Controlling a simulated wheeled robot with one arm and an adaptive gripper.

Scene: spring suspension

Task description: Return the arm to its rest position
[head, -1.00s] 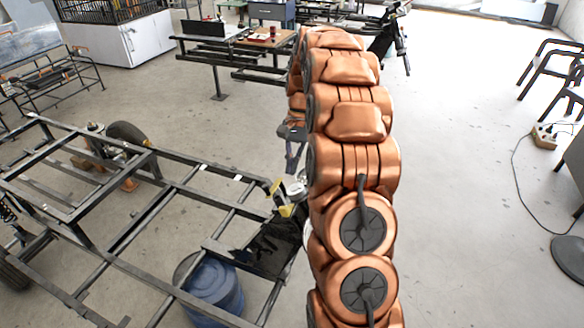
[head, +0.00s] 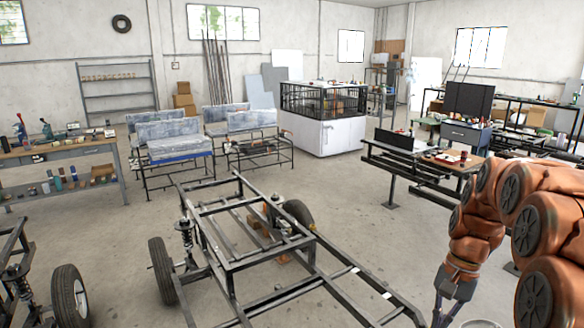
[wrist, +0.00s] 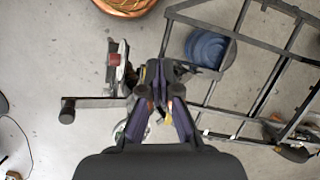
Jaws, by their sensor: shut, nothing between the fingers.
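My copper-coloured arm (head: 530,215) is folded at the right edge of the head view and bends down toward the floor. My gripper (head: 441,317) hangs at the bottom of the head view, partly cut off by the frame edge. In the wrist view my gripper (wrist: 154,75) points down past the vehicle frame, its fingers together and empty. The black tubular vehicle frame (head: 232,265) stands left of my gripper in the head view. It also shows at the right in the wrist view (wrist: 240,38).
A blue barrel (wrist: 206,48) stands by the frame in the wrist view. A workbench (head: 420,160) stands behind my arm, and a white caged cabinet (head: 335,136) farther back. Shelves and a bench (head: 60,150) line the left. Bare floor lies between the frame and the benches.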

